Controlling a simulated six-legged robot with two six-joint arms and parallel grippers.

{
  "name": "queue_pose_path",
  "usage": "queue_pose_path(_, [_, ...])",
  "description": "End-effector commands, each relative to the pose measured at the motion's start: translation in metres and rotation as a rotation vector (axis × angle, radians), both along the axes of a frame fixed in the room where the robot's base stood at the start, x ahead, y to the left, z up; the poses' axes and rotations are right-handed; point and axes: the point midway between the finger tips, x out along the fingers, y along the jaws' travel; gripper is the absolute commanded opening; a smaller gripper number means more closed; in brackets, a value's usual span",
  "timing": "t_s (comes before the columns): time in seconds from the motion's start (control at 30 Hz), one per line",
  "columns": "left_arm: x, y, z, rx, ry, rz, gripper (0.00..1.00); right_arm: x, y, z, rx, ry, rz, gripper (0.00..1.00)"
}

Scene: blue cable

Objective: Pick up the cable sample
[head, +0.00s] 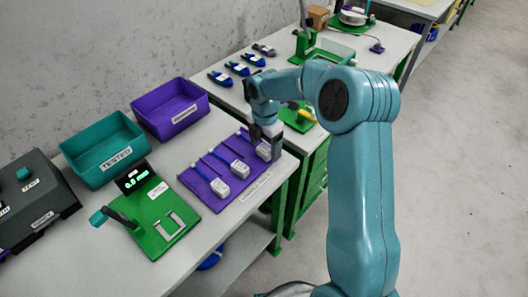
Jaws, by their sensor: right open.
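A purple board (205,201) lies near the table's right front edge. Several slots on it hold samples with blue cable and white blocks: one at left (220,188), one in the middle (240,169) and one at right (264,152). My right gripper (268,146) points down at the right sample, its fingers open at the white block. The fingers partly hide that sample, and I cannot tell whether they touch it. My left gripper is out of view.
A teal bin (85,147) labelled TESTED and a purple bin (150,109) stand behind the board. A green fixture (160,222) with a display and a dark test box (35,195) are at left.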

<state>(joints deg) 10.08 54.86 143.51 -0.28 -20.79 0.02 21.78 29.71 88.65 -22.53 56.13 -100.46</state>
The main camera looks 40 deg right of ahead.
Motion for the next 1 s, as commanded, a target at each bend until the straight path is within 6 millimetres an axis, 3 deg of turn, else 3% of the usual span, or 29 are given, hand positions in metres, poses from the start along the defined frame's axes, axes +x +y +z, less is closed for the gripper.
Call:
queue_pose_path(0.3, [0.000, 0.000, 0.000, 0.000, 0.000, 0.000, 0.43, 0.001, 0.000, -0.008, 0.000, -0.001, 0.001, 0.83])
queue_pose_path(0.5, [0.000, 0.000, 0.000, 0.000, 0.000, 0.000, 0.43, 0.001, 0.000, -0.008, -0.001, -0.001, 0.001, 0.21])
queue_pose_path(0.83, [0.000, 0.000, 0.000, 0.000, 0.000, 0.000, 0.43, 0.001, 0.000, -0.005, -0.001, -0.003, 0.001, 0.21])
queue_pose_path(1.0, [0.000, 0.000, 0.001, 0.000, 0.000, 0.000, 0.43, 0.002, 0.000, 0.013, -0.002, -0.005, 0.001, 0.21])
